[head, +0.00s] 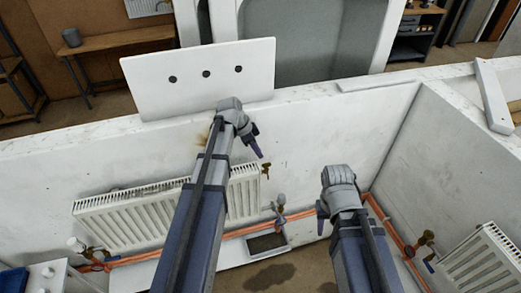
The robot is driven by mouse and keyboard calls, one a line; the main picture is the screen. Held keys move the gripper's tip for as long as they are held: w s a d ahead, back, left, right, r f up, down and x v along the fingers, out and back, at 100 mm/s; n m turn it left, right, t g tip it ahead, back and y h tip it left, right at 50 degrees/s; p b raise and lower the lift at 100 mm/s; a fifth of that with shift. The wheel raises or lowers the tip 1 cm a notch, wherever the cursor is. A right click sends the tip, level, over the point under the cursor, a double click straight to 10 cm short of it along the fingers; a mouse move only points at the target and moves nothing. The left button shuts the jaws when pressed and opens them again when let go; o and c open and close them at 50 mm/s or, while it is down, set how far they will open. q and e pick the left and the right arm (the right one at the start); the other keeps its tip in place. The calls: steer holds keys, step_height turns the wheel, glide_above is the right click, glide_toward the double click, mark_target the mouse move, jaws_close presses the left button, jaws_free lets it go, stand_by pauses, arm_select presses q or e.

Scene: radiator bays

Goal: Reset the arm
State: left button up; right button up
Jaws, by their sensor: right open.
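My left gripper (256,143) is raised in front of the white wall, above the right end of a white radiator and just below a white panel with three dark holes. Its fingers point down to the right, and I cannot tell whether they hold anything. My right gripper (321,217) is lower and to the right, over the bay floor. Its wrist hides most of its fingers; it is open, and I see nothing in it. My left arm crosses in front of the radiator (130,216) and hides part of it.
The white panel (206,78) stands at the wall top. Copper pipes (296,216) with valves run low along the walls. Another radiator (487,262) is at the lower right. A dark tray (266,243) lies below the wall. A loose board (492,95) rests on the right wall.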

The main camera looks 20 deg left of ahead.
stand_by(0.4)
arm_select(q)
steer(key=shift+s+d+f, duration=0.1)
steer(key=s+d+f+n+g+y+b, duration=0.1)
steer(key=s+d+f+n+y+b, duration=0.1)
steer(key=s+d+f+b, duration=0.6)
steer(key=s+d+f+n+g+y+b, duration=0.1)
steer(key=s+d+f+n+y+b, duration=0.2)
steer(key=s+f+b, duration=1.1)
steer(key=d+f+n, duration=0.1)
steer(key=d+n, duration=0.1)
steer(key=d, duration=0.3)
steer(key=shift+s+d+f+n+g+b, duration=0.2)
steer(key=shift+d+f+n+g+b, duration=0.1)
steer(key=shift+d+f+g, duration=0.1)
